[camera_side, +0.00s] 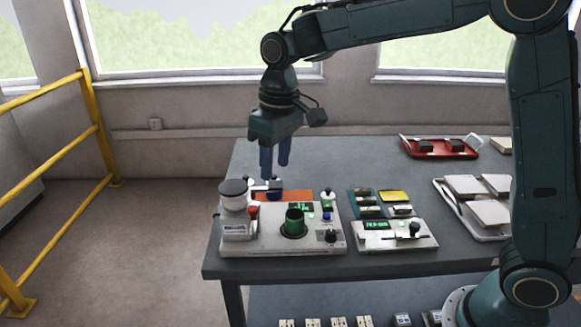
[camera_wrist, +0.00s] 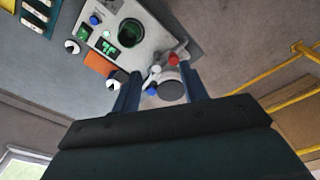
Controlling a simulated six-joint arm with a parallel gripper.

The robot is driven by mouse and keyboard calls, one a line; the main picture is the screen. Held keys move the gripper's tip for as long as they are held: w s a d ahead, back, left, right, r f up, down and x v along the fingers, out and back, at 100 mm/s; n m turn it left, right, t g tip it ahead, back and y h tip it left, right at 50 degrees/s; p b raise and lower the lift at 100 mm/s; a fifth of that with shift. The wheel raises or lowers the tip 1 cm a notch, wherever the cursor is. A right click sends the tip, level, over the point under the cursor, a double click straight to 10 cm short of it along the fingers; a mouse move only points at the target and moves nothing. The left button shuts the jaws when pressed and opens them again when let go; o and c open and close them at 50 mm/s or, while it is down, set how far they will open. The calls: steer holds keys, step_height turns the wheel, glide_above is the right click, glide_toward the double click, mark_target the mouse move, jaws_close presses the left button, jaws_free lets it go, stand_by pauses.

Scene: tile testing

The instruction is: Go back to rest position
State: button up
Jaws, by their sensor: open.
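My gripper (camera_side: 275,177) has two blue fingers that point down above the back left of the test machine (camera_side: 265,243). In the wrist view my gripper (camera_wrist: 158,88) shows its fingers apart with nothing clearly held between them. The machine is a pale box with a green cup (camera_side: 294,222), a white cylinder (camera_side: 234,194), a red knob (camera_side: 253,211) and a small green display. From the side the fingertips overlap the small parts behind the machine, so I cannot tell the exact gap.
The grey table (camera_side: 330,160) also bears a second instrument (camera_side: 393,236), small coloured trays (camera_side: 394,197), a white tray of tiles (camera_side: 478,199) and a red tray (camera_side: 438,147). A yellow railing (camera_side: 60,157) stands on the left. The table's back middle is clear.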

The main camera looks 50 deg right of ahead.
steer(key=s+d+r+m+t, duration=0.1)
steer(key=s+d+r, duration=0.2)
steer(key=s, duration=0.3)
steer(key=s+d+r+t, duration=0.1)
steer(key=s+d+r, duration=0.2)
steer(key=s, duration=0.4)
steer(key=s+d+f+t, duration=0.1)
steer(key=s, duration=0.5)
steer(key=s+d+f+m+t, duration=0.1)
steer(key=s+d+f, duration=0.1)
steer(key=s, duration=0.4)
steer(key=shift+s+d+f+t, duration=0.25)
steer(key=shift+s+f+t, duration=0.05)
